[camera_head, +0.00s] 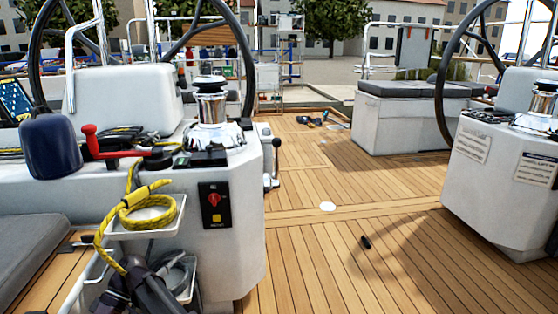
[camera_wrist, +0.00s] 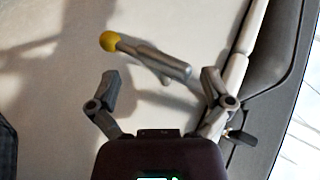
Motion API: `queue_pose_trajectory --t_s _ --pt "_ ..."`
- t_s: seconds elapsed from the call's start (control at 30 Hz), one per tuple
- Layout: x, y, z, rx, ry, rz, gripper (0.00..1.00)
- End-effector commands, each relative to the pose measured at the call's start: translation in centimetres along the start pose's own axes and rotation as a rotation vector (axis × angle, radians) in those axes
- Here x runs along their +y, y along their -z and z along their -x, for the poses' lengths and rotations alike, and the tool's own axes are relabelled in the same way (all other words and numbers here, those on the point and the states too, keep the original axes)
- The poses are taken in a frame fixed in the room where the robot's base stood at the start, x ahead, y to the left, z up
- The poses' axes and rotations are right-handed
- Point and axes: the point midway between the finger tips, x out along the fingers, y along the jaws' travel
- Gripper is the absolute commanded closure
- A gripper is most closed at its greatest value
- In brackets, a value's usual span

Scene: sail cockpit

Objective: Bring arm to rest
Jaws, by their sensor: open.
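My gripper (camera_wrist: 161,88) shows in the wrist view with its two grey fingers spread wide apart. It is open and nothing is held between the fingers. Beyond the fingertips, a grey metal handle with a yellow ball end (camera_wrist: 150,57) lies over a pale surface (camera_wrist: 60,110). The handle slants down to the right, and its right end is close to the right finger; I cannot tell the gap in depth. In the head view I cannot make out my gripper clearly; dark jointed parts show at the bottom left.
A white console (camera_head: 240,240) stands at the left, with a chrome winch (camera_head: 212,128), a red-handled lever (camera_head: 92,140) and a coiled yellow rope (camera_head: 148,212). A second console (camera_head: 495,185) stands at the right. The wooden deck (camera_head: 350,260) between them is mostly clear, with a small black item (camera_head: 366,242).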

Motion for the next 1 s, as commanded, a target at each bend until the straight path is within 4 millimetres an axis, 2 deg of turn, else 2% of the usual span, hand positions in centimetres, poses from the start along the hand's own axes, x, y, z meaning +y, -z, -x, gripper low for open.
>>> queue_pose_trajectory --t_s 0.27,0.57,0.77,1.0 --pt "0.8 -3.3 3.9 0.093 -0.084 -0.093 0.0" --pt "2.4 -8.7 9.5 0.224 -0.216 -0.245 0.0" --pt "3.5 -13.9 13.9 0.303 -0.324 -0.373 0.0" --pt "4.5 -21.6 19.0 0.385 -0.465 -0.553 0.0"
